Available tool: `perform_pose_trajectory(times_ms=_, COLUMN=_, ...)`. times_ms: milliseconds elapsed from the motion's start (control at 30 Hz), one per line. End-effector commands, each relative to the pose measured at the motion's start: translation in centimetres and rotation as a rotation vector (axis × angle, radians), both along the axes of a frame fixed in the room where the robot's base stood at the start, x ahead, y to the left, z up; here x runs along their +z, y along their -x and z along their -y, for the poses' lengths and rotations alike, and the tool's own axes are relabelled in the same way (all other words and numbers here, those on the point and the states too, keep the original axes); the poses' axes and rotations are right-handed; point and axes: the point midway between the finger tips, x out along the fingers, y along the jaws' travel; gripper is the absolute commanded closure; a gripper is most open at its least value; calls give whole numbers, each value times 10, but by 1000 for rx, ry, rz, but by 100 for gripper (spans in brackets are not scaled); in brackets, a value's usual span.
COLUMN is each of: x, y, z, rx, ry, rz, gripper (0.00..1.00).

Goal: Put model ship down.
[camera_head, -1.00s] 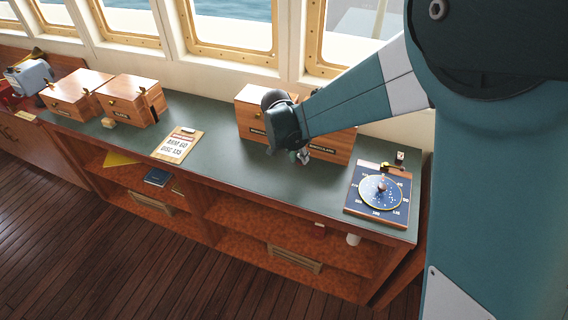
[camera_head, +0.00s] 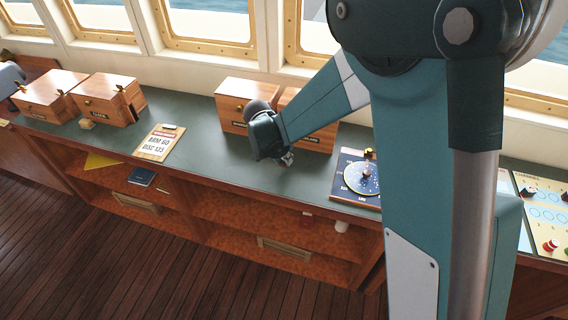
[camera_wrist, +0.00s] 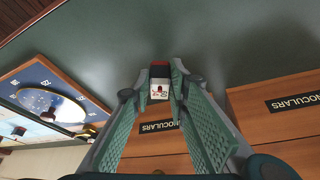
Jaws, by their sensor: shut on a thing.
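The model ship (camera_wrist: 159,88) is a small thing with a dark red part and a white part bearing a dark and red mark. In the wrist view it sits between the tips of my gripper (camera_wrist: 160,95), which is shut on it. In the head view my gripper (camera_head: 284,158) is over the grey-green counter (camera_head: 205,150), in front of the wooden boxes. The ship is mostly hidden there, and I cannot tell whether it touches the counter.
Two wooden boxes labelled BINOCULARS (camera_wrist: 285,105) stand close behind my gripper. A blue dial board (camera_head: 346,178) lies to the right, partly behind my arm. A clipboard (camera_head: 159,143) lies to the left. Counter is clear between clipboard and gripper.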

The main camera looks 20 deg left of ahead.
Motion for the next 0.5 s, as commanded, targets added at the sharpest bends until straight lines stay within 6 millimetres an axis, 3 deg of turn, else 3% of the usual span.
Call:
perform_pose_trajectory(times_ms=300, x=-29, y=0, z=0, rx=0, ry=0, rz=0, gripper=92)
perform_pose_trajectory(times_ms=500, x=-31, y=0, z=0, rx=0, ry=0, rz=0, gripper=92)
